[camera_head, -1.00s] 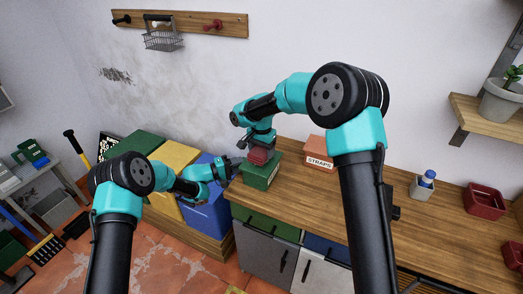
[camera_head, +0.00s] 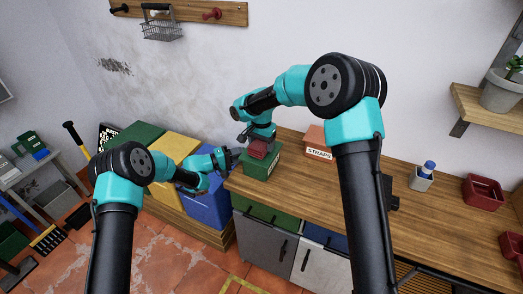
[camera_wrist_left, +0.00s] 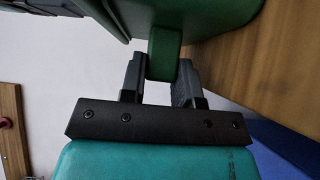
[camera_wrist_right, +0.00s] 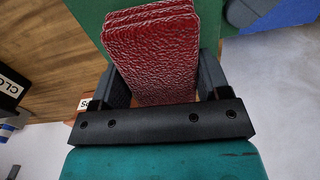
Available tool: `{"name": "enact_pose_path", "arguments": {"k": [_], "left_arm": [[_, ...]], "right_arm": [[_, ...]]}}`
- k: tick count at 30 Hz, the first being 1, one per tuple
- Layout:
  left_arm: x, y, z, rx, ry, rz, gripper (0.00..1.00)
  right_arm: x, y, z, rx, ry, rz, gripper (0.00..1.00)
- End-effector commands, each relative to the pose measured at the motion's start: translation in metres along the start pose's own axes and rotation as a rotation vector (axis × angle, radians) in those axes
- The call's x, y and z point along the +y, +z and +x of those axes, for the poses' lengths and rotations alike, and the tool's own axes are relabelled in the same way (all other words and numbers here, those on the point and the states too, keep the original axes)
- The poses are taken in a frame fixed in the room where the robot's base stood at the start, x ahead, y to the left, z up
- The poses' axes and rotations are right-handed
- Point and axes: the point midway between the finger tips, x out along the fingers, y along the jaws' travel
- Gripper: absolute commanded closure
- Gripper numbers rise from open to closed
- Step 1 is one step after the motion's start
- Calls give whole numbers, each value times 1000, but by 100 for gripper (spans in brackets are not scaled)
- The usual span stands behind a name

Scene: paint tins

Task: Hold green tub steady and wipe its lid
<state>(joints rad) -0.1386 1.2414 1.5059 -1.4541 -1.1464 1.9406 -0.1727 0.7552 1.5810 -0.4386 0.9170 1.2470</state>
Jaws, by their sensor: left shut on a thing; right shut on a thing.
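The green tub (camera_head: 262,167) stands on the left end of the wooden bench; its lid shows in the right wrist view (camera_wrist_right: 88,14). My left gripper (camera_head: 236,157) is at the tub's left side; in the left wrist view its fingers (camera_wrist_left: 162,75) are shut on a green tab (camera_wrist_left: 164,50) that sticks out from the tub. My right gripper (camera_head: 258,146) is above the tub, shut on a red textured cloth pad (camera_wrist_right: 150,45). The pad (camera_head: 257,150) is at the lid. Whether it presses on the lid is hard to tell.
An orange tub marked STRAPS (camera_head: 318,144) stands right of the green tub. A small pot with a blue-topped bottle (camera_head: 422,178) and red bins (camera_head: 482,193) are farther right. Green, yellow and blue bins (camera_head: 209,206) stand left of the bench. The bench middle (camera_head: 310,181) is clear.

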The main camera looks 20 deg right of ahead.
Motion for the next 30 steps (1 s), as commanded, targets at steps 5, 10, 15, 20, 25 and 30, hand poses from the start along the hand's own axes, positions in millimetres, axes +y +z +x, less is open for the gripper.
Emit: {"name": "enact_pose_path", "arguments": {"k": [5,10,15,20,25,30], "left_arm": [[-3,1,0,0,-3,-3,100],[-3,1,0,0,-4,-3,100],[-3,1,0,0,-4,-4,100],[-3,1,0,0,-4,-4,100],[-3,1,0,0,-4,-4,100],[-4,1,0,0,-5,-4,100]], "right_arm": [[0,0,0,0,0,0,55],[0,0,0,0,0,1,55],[0,0,3,0,0,1,55],[0,0,5,0,0,1,55],[0,-7,4,0,-1,3,55],[-1,-19,3,0,-1,2,55]]}}
